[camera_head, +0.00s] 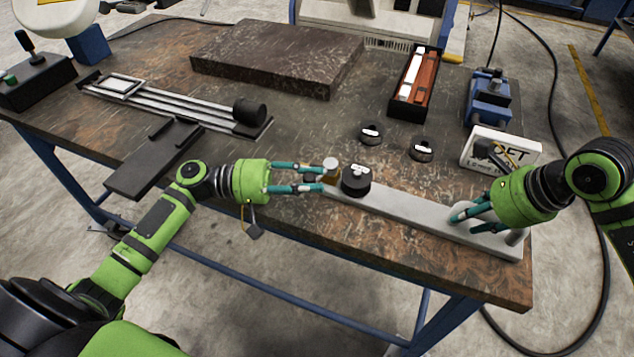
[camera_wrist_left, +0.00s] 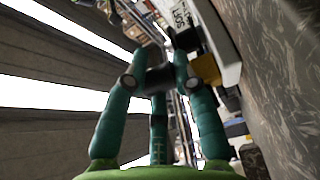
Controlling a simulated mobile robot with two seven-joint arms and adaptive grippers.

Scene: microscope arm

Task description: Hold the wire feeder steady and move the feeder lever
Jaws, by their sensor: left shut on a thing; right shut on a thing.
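The wire feeder is a long pale grey bar (camera_head: 420,212) lying along the table's front edge. A brass-coloured block (camera_head: 330,172) with a pale cap and a black round knob (camera_head: 356,182) sit at its left end. A small dark piece (camera_head: 309,178), seemingly the feeder lever, juts out left of the block. My left gripper (camera_head: 318,180) is shut on this dark piece, which also shows between the fingers in the left wrist view (camera_wrist_left: 155,78). My right gripper (camera_head: 462,220) is shut on the bar near its right end; its exact contact is partly hidden.
Two black discs (camera_head: 371,134) (camera_head: 421,149) lie behind the bar. A white box (camera_head: 500,148) and a blue device (camera_head: 487,97) stand back right. A black tray (camera_head: 416,85) and dark slab (camera_head: 278,58) lie behind. A rail fixture (camera_head: 172,102) is at left.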

